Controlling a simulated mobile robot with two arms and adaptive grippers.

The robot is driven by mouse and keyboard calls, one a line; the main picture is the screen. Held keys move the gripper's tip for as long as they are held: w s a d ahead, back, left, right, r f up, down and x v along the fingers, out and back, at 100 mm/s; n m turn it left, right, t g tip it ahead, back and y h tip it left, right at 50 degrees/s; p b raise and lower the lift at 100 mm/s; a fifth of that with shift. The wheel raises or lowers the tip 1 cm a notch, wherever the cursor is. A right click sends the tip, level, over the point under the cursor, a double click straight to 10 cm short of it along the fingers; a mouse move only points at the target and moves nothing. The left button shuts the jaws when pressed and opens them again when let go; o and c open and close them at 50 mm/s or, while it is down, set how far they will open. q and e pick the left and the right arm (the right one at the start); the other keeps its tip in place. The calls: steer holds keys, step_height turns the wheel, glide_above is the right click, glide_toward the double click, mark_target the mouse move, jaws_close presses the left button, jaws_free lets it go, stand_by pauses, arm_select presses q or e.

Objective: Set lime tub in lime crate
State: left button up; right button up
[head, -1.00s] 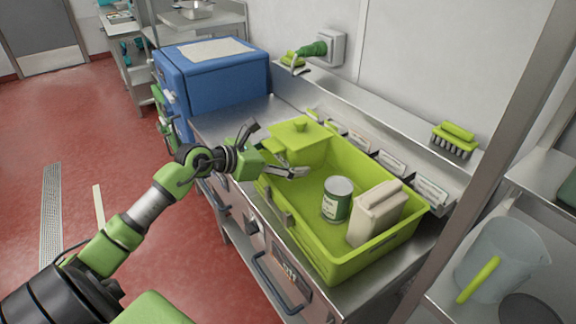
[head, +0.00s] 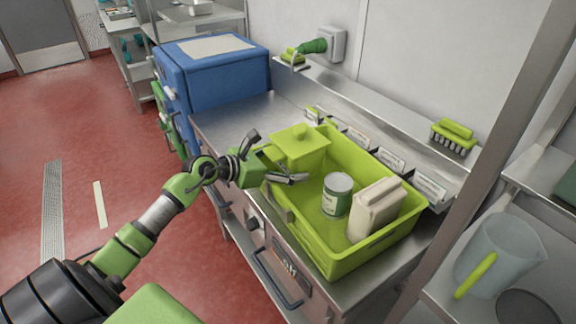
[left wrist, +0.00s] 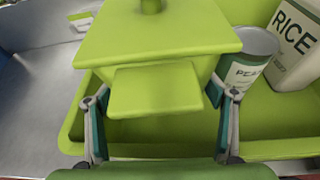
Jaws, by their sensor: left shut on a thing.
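The lime tub (head: 301,150), with a flat lid and a knob, is at the far left end of the lime crate (head: 333,262). My left gripper (head: 272,160) is shut on the tub from its near left side. The tub looks upright and sits over the inside of the crate, partly below rim level. I cannot tell whether its base touches the crate floor. My right gripper is not in view.
In the crate stand a can (head: 337,194) and a rice carton (head: 375,210), right of the tub. Label cards (head: 392,158) line the ledge behind. A blue box (head: 210,80) stands left. A clear jug (head: 500,258) is at right. The counter left of the crate is bare.

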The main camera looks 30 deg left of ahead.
arm_select(q)
steer(key=shift+s+d+f, duration=0.15)
steer(key=shift+s+f, duration=0.1)
steer(key=shift+f, duration=0.55)
steer(key=o, duration=1.3)
steer(key=shift+f, duration=0.2)
steer(key=shift+o, duration=1.1)
steer(key=shift+f, duration=0.1)
steer(key=shift+r, duration=0.2)
steer(key=shift+w+r+p, duration=0.1)
steer(key=shift+r+p, duration=0.3)
steer(key=shift+p, duration=0.05)
steer(key=b+v, duration=0.3)
steer(key=v, duration=0.9)
steer(key=shift+r, duration=0.5)
steer(key=shift+w, duration=0.1)
